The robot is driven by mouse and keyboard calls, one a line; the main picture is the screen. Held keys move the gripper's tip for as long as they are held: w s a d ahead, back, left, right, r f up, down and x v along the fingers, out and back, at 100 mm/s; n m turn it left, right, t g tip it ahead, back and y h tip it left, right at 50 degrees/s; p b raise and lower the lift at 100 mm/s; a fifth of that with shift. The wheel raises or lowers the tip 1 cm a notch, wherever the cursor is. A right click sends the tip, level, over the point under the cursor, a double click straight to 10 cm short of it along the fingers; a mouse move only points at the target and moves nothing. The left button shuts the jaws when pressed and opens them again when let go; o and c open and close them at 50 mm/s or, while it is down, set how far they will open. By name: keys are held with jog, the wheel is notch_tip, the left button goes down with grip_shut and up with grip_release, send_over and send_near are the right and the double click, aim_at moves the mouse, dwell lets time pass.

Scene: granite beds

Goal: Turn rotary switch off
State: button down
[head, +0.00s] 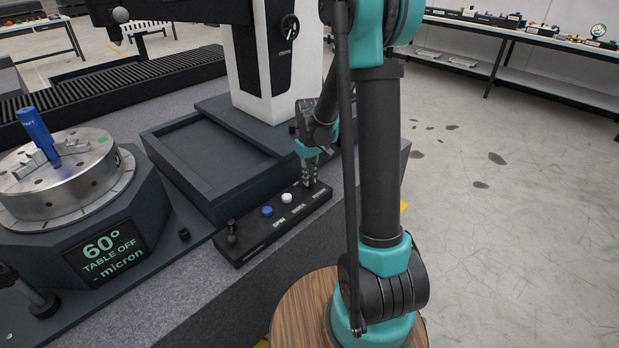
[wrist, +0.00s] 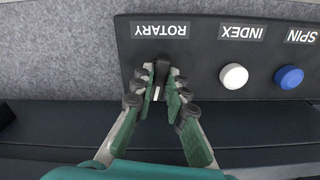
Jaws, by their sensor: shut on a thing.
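The rotary switch (wrist: 160,72) is a black knob with a white mark, on the dark control panel below the ROTARY label (wrist: 160,29) in the wrist view. My gripper (wrist: 160,80) is shut on this knob, with one green-padded finger on each side of it. In the head view my gripper (head: 310,184) reaches down to the right end of the control panel (head: 255,246); the knob is hidden there by the fingers. The white mark on the knob shows between the fingers in the wrist view.
A white INDEX button (wrist: 233,76) and a blue SPIN button (wrist: 289,77) sit beside the switch. A small black lever (head: 231,232) stands at the panel's left end. The round table (head: 70,195) holds a blue part (head: 36,132); its display (head: 103,252) reads "60° TABLE OFF - micron".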

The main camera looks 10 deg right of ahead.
jog(key=n, duration=0.6)
jog(key=shift+n, duration=0.3)
dwell(0.4)
jog(key=c, duration=1.5)
grip_release()
jog(key=shift+c, duration=0.2)
notch_tip(320, 180, up, 12)
jog(key=s+d+f+m+t, duration=0.2)
jog(key=s+f+m, duration=0.2)
jog(key=s, duration=0.7)
jog(key=s+d+f+m+t, duration=0.2)
jog(key=s+f+m, duration=0.2)
jog(key=s+m, duration=0.3)
jog(key=s, duration=0.3)
jog(key=shift+s+f, duration=0.2)
jog(key=shift+s, duration=0.2)
